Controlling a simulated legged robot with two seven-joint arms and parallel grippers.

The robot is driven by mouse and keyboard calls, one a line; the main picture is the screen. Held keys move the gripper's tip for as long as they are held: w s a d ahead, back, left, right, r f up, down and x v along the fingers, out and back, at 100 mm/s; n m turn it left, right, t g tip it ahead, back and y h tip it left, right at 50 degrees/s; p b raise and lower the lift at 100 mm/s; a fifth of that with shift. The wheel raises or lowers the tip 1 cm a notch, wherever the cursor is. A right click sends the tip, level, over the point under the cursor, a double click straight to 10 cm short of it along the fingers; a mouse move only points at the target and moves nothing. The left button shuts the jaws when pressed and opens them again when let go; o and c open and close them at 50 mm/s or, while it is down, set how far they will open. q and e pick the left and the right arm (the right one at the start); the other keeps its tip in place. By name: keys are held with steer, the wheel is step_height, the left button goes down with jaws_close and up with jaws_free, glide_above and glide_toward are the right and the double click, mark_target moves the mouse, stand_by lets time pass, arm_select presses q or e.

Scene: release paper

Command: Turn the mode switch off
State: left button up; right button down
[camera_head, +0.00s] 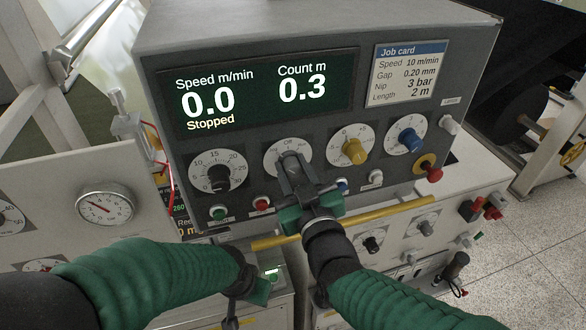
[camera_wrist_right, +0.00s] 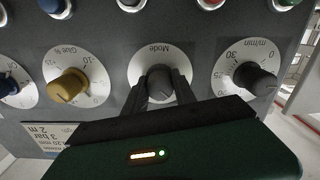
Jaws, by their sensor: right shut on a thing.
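The mode switch is a dark knob on a white dial (camera_head: 272,160), second from the left in the panel's row; "Off" is printed at the dial's top. My right gripper (camera_head: 290,163) has its fingers on either side of the knob and hides most of it in the head view. In the right wrist view the mode knob (camera_wrist_right: 160,84) sits between the two fingers under the word "Mode". I cannot make out where its pointer is. My left gripper (camera_head: 257,289) hangs low, well below the panel and apart from it; its fingers are unclear.
The display (camera_head: 255,95) reads speed 0.0, count 0.3, "Stopped". A black knob (camera_head: 219,177) is left of the mode dial; yellow (camera_head: 353,150) and blue (camera_head: 408,139) knobs are right. Push buttons (camera_head: 262,204) lie just below. A yellow bar (camera_head: 400,213) crosses in front.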

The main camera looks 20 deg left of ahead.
steer(key=m+b, duration=0.2)
steer(key=b, duration=0.1)
steer(key=m+b, duration=0.2)
steer(key=b, duration=0.1)
steer(key=m+b, duration=0.2)
steer(key=b, duration=0.2)
steer(key=shift+f+m, duration=0.4)
steer(key=shift+r+m+b, duration=0.2)
steer(key=shift+m+b, duration=0.8)
steer(key=shift+b, duration=0.25)
steer(key=c, duration=1.2)
jaws_free()
steer(key=shift+o, duration=0.9)
steer(key=shift+w+a+r, duration=0.1)
